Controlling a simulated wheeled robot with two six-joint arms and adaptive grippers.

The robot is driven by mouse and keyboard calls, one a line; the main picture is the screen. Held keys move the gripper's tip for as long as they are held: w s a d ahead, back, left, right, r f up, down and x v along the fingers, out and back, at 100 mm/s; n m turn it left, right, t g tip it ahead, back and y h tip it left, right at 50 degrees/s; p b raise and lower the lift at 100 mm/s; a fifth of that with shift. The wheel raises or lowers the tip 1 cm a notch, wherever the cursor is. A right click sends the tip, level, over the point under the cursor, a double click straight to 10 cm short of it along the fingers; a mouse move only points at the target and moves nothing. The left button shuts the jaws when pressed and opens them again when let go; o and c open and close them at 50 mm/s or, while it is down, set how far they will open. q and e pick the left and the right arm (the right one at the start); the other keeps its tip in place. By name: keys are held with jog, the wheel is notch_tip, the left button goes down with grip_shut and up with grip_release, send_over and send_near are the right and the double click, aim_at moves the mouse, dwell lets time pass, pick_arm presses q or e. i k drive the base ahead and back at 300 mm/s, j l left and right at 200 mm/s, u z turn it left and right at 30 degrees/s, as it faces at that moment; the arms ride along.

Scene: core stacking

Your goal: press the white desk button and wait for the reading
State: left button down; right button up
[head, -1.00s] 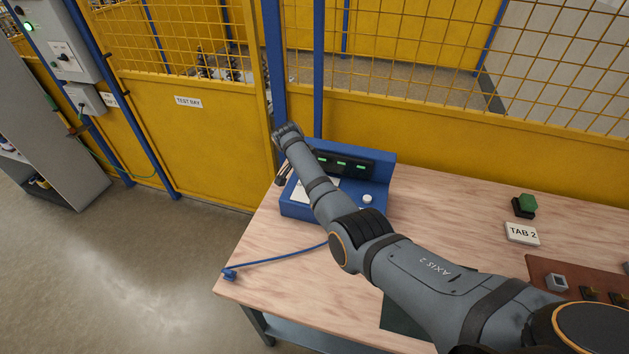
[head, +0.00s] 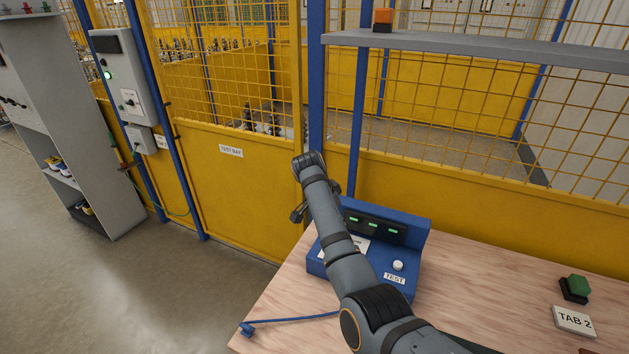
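The white round button (head: 398,266) sits on the front right of the blue test console (head: 420,249), above a TEST label. Three green readouts (head: 372,224) are lit on the console's dark panel; their text is too small to read. My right arm comes in from the lower right and crosses in front of the console. My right gripper (head: 297,215) is small and partly hidden at the arm's far end, by the console's upper left. It is apart from the button, and its fingers are not clear enough to judge. My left gripper is not in view.
The console stands on a wooden bench (head: 480,290). A green block (head: 579,284) and a TAB 2 sign (head: 574,321) are at the right. A grey shelf (head: 470,45) hangs above, before yellow fencing.

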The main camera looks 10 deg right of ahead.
aim_at(398, 265)
jog(key=k, duration=1.5)
